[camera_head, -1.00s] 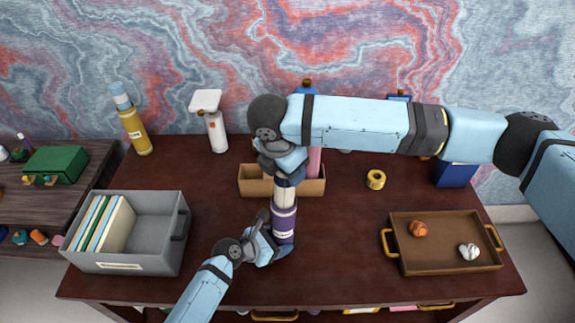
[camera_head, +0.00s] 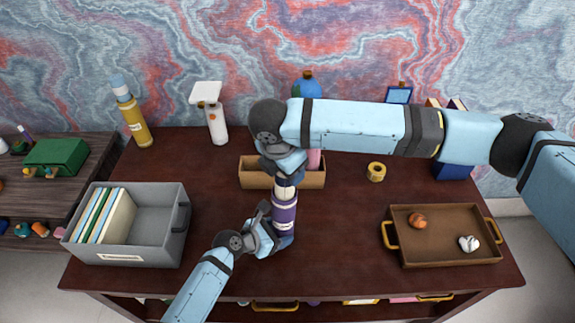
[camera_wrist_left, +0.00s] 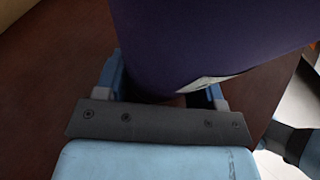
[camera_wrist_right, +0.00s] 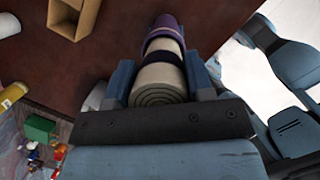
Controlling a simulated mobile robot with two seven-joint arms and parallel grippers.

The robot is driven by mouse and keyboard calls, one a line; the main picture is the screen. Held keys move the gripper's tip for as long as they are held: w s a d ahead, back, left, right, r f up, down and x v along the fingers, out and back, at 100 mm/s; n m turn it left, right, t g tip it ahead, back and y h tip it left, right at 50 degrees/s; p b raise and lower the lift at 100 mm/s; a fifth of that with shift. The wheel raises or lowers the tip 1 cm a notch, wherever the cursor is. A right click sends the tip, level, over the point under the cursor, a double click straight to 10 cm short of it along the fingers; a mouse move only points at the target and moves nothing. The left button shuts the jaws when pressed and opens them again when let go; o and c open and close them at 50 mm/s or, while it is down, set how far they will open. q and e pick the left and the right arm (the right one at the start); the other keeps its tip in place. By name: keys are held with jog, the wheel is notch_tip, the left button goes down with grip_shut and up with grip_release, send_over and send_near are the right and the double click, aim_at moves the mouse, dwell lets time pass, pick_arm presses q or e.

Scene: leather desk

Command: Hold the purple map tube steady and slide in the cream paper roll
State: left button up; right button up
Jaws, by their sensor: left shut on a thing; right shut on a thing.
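The purple map tube (camera_head: 284,214) stands upright at the middle of the desk, with a pale label on its side. My left gripper (camera_head: 282,240) is shut on its lower part; the tube's purple wall (camera_wrist_left: 200,40) fills the left wrist view. The cream paper roll (camera_head: 283,187) is above the tube, in line with it, with its lower end at the tube's mouth. My right gripper (camera_wrist_right: 165,88) is shut on the roll near its top. The right wrist view shows the spiral end of the roll (camera_wrist_right: 158,95), a dark band and the purple tube beyond. How deep the roll sits is hidden.
A wooden box (camera_head: 254,180) stands just behind the tube. A grey bin (camera_head: 160,223) with folders is at the left, and a brown tray (camera_head: 445,250) with two crumpled balls at the right. A yellow tape roll (camera_head: 376,171) lies right of the box. The desk between is clear.

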jog(key=shift+f, duration=0.8)
jog(key=o, duration=1.4)
jog(key=shift+o, duration=0.2)
jog(key=v, duration=1.2)
pick_arm(q)
jog(key=o, duration=0.8)
